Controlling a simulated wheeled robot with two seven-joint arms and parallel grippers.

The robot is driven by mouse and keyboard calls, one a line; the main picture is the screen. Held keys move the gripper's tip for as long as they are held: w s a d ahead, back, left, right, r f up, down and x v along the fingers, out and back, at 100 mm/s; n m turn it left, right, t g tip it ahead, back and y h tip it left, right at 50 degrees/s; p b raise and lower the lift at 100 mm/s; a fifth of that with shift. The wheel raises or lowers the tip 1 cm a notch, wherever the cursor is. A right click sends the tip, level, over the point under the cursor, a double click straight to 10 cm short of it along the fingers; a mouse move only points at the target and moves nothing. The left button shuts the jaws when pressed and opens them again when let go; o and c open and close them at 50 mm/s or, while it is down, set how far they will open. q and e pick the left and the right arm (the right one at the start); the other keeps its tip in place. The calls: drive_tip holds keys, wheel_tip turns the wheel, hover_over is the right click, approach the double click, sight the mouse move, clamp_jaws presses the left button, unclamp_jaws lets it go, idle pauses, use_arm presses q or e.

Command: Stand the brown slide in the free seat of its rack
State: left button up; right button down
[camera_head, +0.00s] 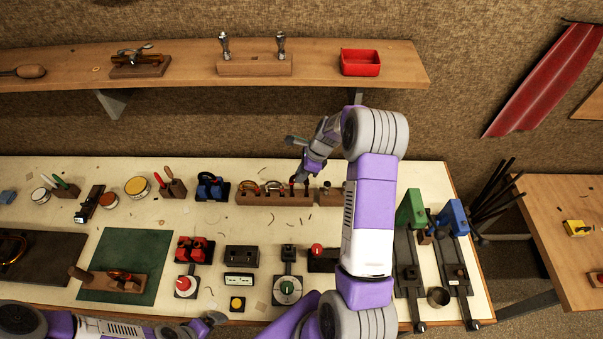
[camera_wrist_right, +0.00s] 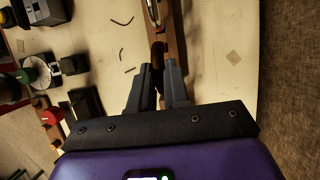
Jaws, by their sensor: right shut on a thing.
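The long wooden rack (camera_head: 257,199) stands near the back of the bench, with brass loops in its left part. It also shows in the wrist view (camera_wrist_right: 177,38), beyond my fingers. My right gripper (camera_head: 299,180) is over the rack, right of the brass loops. It is shut on a small dark brown piece (camera_wrist_right: 158,50), which I take to be the brown slide. My fingers (camera_wrist_right: 158,78) hide much of it, and I cannot tell whether its foot is in a seat. My left gripper (camera_head: 214,319) is low at the bench's front edge, with its jaws unclear.
Left of the rack is a blue-handled tool (camera_head: 211,187). Switch boxes and a dark block (camera_head: 241,255) stand in front. A green mat (camera_head: 150,250) carries a wooden fixture. Green and blue clamps (camera_head: 411,208) stand right of my right arm. A shelf (camera_head: 200,72) hangs behind.

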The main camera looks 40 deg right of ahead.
use_arm(q)
drive_tip(key=shift+f+b, duration=1.1)
drive_tip(key=shift+b, duration=0.05)
use_arm(e)
drive_tip(key=shift+f, duration=1.7)
use_arm(q)
drive_tip(key=shift+s+a+f+b, duration=0.15)
drive_tip(key=shift+f+b, duration=0.15)
drive_tip(key=shift+b, duration=0.05)
use_arm(e)
drive_tip(key=shift+s+a+f, duration=0.1)
drive_tip(key=shift+s+f, duration=0.1)
drive_tip(key=shift+f, duration=0.2)
drive_tip(key=c, duration=1)
unclamp_jaws()
drive_tip(key=shift+r, duration=0.15)
drive_tip(key=shift+d+r+p, duration=0.3)
drive_tip(key=shift+r+p, duration=0.2)
drive_tip(key=shift+p, duration=0.05)
use_arm(q)
drive_tip(key=r+p, duration=0.1)
drive_tip(key=r, duration=0.1)
drive_tip(key=r+p, duration=0.2)
drive_tip(key=s+r+p, duration=0.1)
drive_tip(key=shift+d+r+p, duration=0.2)
drive_tip(key=shift+r+p, duration=0.2)
use_arm(e)
drive_tip(key=v, duration=0.7)
drive_tip(key=shift+s+a, duration=0.15)
drive_tip(key=shift+a, duration=0.05)
